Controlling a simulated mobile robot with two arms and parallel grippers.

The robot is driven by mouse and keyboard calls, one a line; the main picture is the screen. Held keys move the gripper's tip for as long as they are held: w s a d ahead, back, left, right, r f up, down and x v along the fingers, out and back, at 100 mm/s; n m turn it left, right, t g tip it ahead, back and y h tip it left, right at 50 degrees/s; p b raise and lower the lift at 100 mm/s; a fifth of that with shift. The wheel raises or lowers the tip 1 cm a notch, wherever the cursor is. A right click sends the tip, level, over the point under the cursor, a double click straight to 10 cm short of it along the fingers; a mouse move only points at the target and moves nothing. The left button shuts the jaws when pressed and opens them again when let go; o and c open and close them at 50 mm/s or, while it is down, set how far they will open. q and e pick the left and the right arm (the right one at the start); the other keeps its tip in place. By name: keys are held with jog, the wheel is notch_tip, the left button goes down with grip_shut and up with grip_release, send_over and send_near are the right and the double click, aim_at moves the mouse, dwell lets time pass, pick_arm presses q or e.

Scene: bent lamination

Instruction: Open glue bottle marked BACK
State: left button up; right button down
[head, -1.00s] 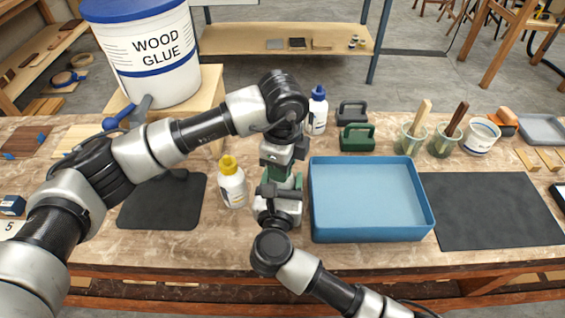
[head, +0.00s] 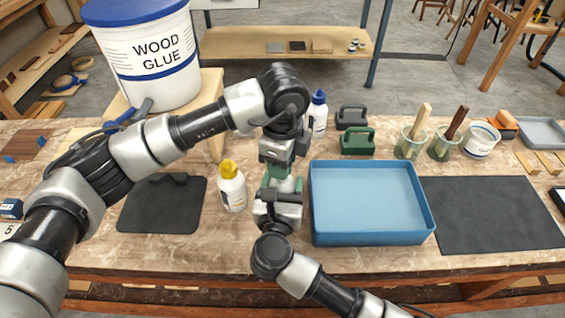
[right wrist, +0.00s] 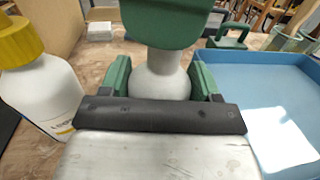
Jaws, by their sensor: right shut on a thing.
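A white glue bottle (right wrist: 160,80) stands upright between the green finger pads of my right gripper (right wrist: 165,82), which is shut on it. Its marking is hidden. In the head view my right gripper (head: 281,188) reaches in from the front, left of the blue tray. My left gripper (head: 280,172) points down from above, directly over the bottle. A green pad of the left gripper (right wrist: 160,20) covers the bottle's top in the right wrist view, so its cap and the left gripper's grasp are hidden.
A yellow-capped white bottle (head: 232,187) stands close on the left. A blue-capped bottle (head: 317,113) stands behind. The blue tray (head: 318,238) is close on the right. Dark mats (head: 160,205) lie at both sides; a large wood glue bucket (head: 150,60) stands back left.

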pick_arm(q)
jog(key=shift+r, duration=0.1)
jog(key=shift+r, duration=2)
pick_arm(e)
jog(key=shift+c, duration=0.8)
grip_release()
